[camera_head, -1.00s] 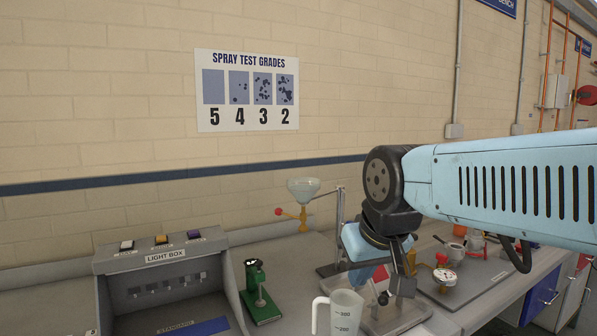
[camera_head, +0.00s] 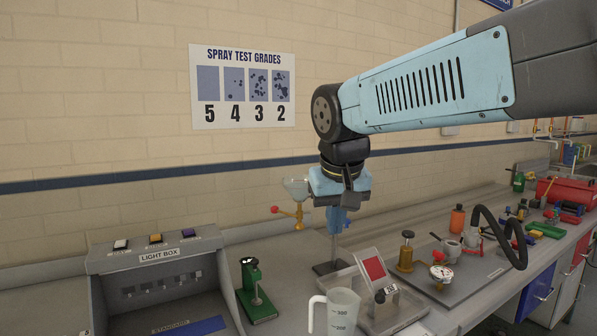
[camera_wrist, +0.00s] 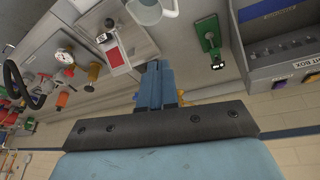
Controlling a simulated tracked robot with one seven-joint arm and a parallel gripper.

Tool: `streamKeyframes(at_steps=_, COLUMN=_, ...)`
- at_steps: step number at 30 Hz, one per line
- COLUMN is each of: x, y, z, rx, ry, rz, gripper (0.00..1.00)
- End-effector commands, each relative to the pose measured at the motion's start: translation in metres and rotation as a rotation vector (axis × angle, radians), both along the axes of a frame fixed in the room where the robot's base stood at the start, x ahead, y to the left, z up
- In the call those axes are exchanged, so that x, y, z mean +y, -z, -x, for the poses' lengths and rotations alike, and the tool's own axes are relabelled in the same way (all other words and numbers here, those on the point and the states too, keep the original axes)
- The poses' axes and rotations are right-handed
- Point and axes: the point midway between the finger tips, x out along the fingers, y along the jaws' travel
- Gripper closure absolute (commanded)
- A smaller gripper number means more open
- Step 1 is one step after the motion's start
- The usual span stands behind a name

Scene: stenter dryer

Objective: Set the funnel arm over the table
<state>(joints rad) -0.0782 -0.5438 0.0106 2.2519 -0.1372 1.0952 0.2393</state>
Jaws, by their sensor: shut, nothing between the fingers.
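The funnel (camera_head: 295,188) is a clear glass bowl on a brass arm with a red knob (camera_head: 275,210). It points left from a stand whose post is largely hidden behind my gripper; the stand's dark base (camera_head: 330,267) shows below. The tilted table plate (camera_head: 372,268), with a red patch, stands in a shallow tray right of the funnel; it also shows in the wrist view (camera_wrist: 115,57). My gripper (camera_head: 338,225) is shut and empty, pointing down just right of the funnel. Its blue fingers (camera_wrist: 157,72) hide most of the funnel arm in the wrist view; contact cannot be told.
A measuring jug (camera_head: 342,312) stands in front of the tray. A green stand gauge (camera_head: 257,290) and the light box (camera_head: 160,275) are to the left. A brass weight (camera_head: 405,252), pressure gauge (camera_head: 442,273) and black hose (camera_head: 500,235) are to the right.

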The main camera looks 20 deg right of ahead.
Motion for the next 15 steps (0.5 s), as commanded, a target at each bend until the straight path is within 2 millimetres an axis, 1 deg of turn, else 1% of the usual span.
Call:
streamKeyframes(at_steps=1, x=0.001, y=-0.009, z=-0.013, rx=0.019, ry=0.018, rz=0.012, gripper=1.00)
streamKeyframes(at_steps=6, x=0.004, y=-0.036, z=-0.049, rx=0.069, ry=0.103, rz=0.060, gripper=1.00)
streamKeyframes(at_steps=15, x=0.017, y=-0.076, z=-0.116, rx=0.122, ry=0.273, rz=0.163, gripper=1.00)
